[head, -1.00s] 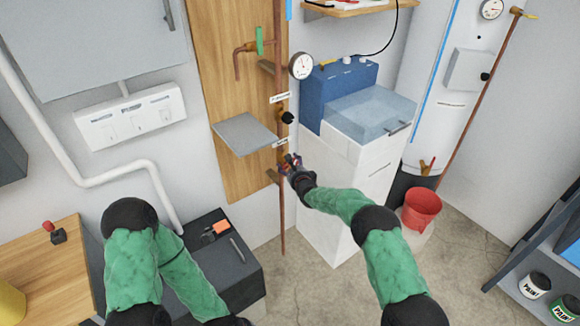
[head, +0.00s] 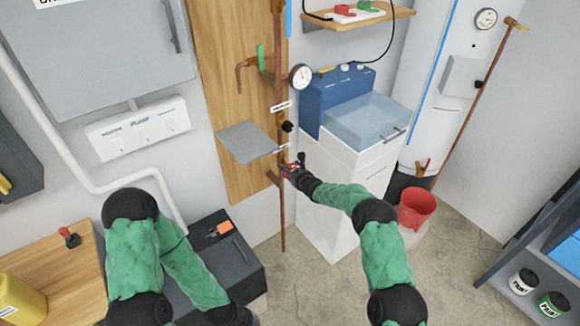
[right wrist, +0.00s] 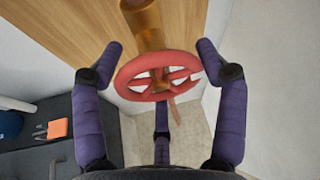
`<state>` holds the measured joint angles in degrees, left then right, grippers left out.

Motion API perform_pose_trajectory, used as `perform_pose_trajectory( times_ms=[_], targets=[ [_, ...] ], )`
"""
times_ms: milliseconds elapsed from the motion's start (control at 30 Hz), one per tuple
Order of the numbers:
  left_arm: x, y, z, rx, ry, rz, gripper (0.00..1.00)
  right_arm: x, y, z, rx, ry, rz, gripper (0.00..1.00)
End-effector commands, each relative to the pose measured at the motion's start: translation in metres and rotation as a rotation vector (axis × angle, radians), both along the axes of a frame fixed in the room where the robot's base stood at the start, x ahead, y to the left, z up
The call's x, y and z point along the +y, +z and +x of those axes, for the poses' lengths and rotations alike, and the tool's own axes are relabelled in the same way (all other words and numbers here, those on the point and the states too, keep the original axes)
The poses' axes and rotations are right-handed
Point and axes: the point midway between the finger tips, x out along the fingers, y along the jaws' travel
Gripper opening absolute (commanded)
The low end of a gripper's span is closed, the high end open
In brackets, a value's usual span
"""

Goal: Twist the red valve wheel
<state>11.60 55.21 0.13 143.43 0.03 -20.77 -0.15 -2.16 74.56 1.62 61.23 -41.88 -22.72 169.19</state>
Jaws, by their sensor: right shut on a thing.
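The red valve wheel (right wrist: 157,76) has spokes and sits on a brass valve stem in the right wrist view. In the head view the wheel (head: 287,170) is small and partly hidden by my right gripper (head: 293,171), low on the copper pipe.
A grey shelf (head: 246,142) juts out just above and left of the wheel. A pressure gauge (head: 301,77) is higher on the pipe (head: 282,222). A white cabinet (head: 337,220) stands right of the wheel, with a red bucket (head: 416,208) beyond it.

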Motion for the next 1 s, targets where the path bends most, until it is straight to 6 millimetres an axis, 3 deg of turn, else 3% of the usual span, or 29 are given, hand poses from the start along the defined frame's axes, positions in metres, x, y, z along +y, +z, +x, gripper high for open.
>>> perform_pose_trajectory(
  times_ms=[633,667,700,733,1000],
  targets=[
    [0.0000,0.0081,-0.0001,0.000,0.000,0.000,0.00,-0.0052,-0.0087,-0.0019,0.032,-0.008,0.022,0.40],
    [0.0000,0.0081,-0.0002,0.000,0.000,0.000,0.00,-0.0052,-0.0089,-0.0019,0.032,-0.008,0.021,0.82],
    [0.0000,0.0082,-0.0002,0.000,0.000,0.000,0.00,-0.0051,-0.0092,-0.0021,0.032,-0.007,0.021,0.93],
    [0.0000,0.0082,-0.0001,0.000,0.000,0.000,0.00,-0.0050,-0.0092,-0.0022,0.032,-0.007,0.021,0.98],
    [0.0000,0.0084,-0.0001,0.000,0.000,0.000,0.00,-0.0025,-0.0053,-0.0013,0.025,-0.003,0.022,0.98]
  ],
)
